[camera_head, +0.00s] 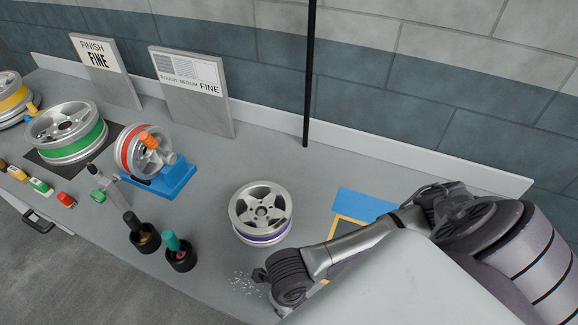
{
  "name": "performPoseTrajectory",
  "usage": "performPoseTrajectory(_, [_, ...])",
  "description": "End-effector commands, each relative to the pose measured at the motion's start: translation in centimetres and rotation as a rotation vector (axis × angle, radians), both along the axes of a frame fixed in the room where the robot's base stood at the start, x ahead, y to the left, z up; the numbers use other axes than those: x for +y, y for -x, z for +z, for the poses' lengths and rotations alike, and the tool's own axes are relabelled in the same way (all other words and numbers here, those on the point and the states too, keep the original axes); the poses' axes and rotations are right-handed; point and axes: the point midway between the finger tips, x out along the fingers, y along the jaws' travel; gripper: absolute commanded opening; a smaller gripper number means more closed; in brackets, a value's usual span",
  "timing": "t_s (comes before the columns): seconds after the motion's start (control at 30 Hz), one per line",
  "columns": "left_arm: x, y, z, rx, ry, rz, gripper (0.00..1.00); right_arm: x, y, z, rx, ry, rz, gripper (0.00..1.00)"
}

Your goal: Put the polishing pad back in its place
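No item can be told for certain as the polishing pad. Small candidate pieces are a green piece (98,196) on the bench and an orange piece (148,140) at the red-banded wheel. A teal-topped tool (171,240) stands in a black cup (181,262). A second black cup (146,241) beside it holds a grey-shafted tool (132,220). My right arm comes in from the right, bent over the bench's front; its dark end (288,278) is low near the front edge. Its fingers cannot be made out, nor whether they hold anything. My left gripper is not in view.
A purple-banded wheel (262,212) lies mid-bench, left of my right arm. A red-banded wheel (138,152) stands on a blue stand (172,181). A green-banded wheel (66,132) lies left. Two sign boards (193,92) (106,75) stand behind. A blue patch (364,205) and pale specks (243,284) mark the bench.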

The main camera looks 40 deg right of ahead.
Motion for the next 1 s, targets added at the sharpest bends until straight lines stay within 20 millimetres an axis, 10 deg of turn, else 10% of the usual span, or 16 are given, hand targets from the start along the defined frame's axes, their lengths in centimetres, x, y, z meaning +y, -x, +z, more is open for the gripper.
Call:
performPoseTrajectory(0.43, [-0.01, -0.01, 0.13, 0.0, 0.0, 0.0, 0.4, -0.01, 0.04, -1.25, 0.0, 0.0, 0.001, 0.03])
performPoseTrajectory(0.47, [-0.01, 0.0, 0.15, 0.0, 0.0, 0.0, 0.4, -0.01, 0.04, -1.23, -0.001, -0.001, 0.001, 0.34])
performPoseTrajectory(0.6, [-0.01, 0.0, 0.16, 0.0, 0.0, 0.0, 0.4, 0.0, 0.05, -1.2, 0.0, -0.001, 0.001, 0.56])
performPoseTrajectory(1.0, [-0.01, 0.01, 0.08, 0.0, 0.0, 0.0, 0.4, 0.04, -0.01, -0.4, -0.002, -0.002, 0.002, 0.56])
